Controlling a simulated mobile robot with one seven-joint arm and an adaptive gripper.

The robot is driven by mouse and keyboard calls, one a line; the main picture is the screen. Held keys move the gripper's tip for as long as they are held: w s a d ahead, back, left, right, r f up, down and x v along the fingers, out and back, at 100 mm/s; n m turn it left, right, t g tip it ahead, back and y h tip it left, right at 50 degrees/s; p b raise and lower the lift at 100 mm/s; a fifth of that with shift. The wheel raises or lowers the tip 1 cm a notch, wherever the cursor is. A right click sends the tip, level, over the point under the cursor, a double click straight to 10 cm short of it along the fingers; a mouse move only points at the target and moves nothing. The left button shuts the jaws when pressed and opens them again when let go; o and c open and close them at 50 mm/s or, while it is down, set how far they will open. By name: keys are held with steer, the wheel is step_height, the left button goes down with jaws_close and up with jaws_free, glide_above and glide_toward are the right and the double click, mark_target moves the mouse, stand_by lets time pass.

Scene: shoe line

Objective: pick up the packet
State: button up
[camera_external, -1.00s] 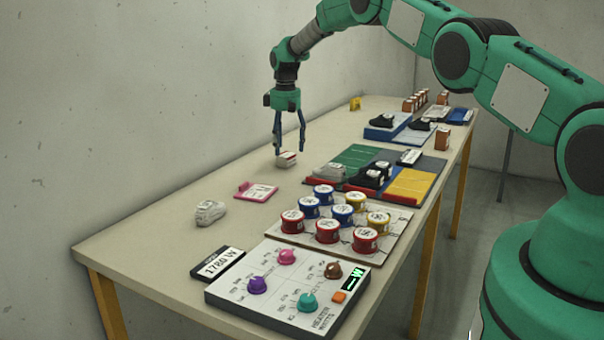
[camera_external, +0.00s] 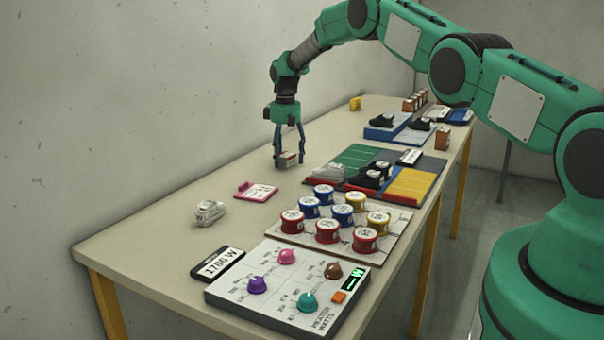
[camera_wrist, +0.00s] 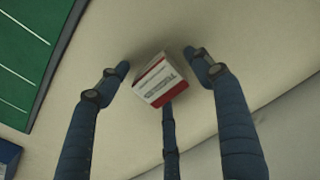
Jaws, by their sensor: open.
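The packet (camera_external: 288,160) is a small white box with a red band, lying on the table near the wall side. It also shows in the wrist view (camera_wrist: 158,82), with print on its upper face. My gripper (camera_external: 288,158) has come down over it, with its fingers around the packet. In the wrist view my gripper (camera_wrist: 160,80) has its dark blue fingers spread, one on the left, one on the right and one below. Gaps show between the packet and the left and right fingers. The lower finger's tip is close to the packet; I cannot tell if they touch.
A green panel (camera_external: 362,155) with shoes and trays stands to the right. A board of coloured tins (camera_external: 300,234) and a knob panel (camera_external: 262,303) fill the near end. Bare table surrounds the packet.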

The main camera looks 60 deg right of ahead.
mark_target(286, 154)
steer(key=c, duration=1.3)
steer(key=shift+r, duration=0.1)
steer(key=shift+r+p, duration=0.45)
steer(key=shift+r, duration=4.45)
